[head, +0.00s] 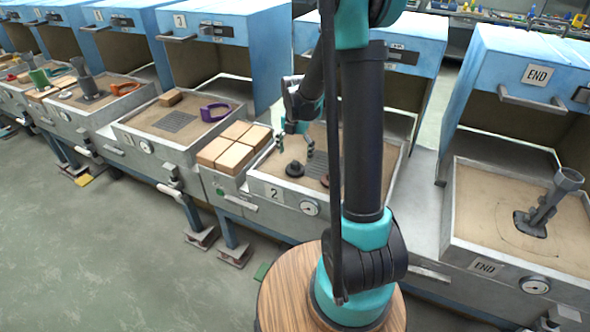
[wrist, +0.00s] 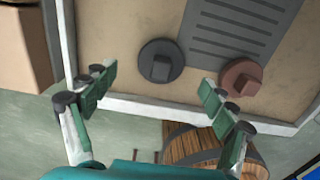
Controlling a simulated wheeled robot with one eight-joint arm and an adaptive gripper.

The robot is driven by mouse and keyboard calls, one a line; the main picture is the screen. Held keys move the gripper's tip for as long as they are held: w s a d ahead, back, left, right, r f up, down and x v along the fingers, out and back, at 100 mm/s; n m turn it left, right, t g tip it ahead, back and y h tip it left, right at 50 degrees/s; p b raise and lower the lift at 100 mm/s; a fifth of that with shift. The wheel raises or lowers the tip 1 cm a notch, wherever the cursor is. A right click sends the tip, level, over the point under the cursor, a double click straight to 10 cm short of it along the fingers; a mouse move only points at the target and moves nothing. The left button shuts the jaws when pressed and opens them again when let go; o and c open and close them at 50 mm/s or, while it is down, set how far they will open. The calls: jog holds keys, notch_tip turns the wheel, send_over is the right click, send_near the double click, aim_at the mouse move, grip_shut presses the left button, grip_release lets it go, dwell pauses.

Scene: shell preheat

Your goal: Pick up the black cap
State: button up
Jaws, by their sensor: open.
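The black cap (head: 295,169) is a low round disc with a raised grip bar. It lies on the sandy tray floor of station 2 (head: 271,192), near the front edge, and in the wrist view the black cap (wrist: 161,61) lies just beyond and between my fingertips. My gripper (head: 295,148) is open and empty above the cap. In the wrist view my gripper (wrist: 158,87) has its green fingers spread wide, apart from the cap. A similar reddish-brown cap (wrist: 241,80) lies to the right of the black cap, beyond the right finger; the head view shows only part of it.
A grey slotted grate (wrist: 243,25) is set in the tray beside the caps. Cardboard-coloured boxes (head: 234,145) stand left of the tray. The tray's raised pale rim (wrist: 130,108) runs along its front. The END station (head: 520,210) at right holds a grey tubular part (head: 549,203).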

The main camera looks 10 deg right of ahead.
aim_at(295, 162)
jog(key=shift+s+f, duration=0.1)
jog(key=shift+f, duration=2.55)
jog(key=shift+c, duration=0.2)
jog(key=c, duration=1.2)
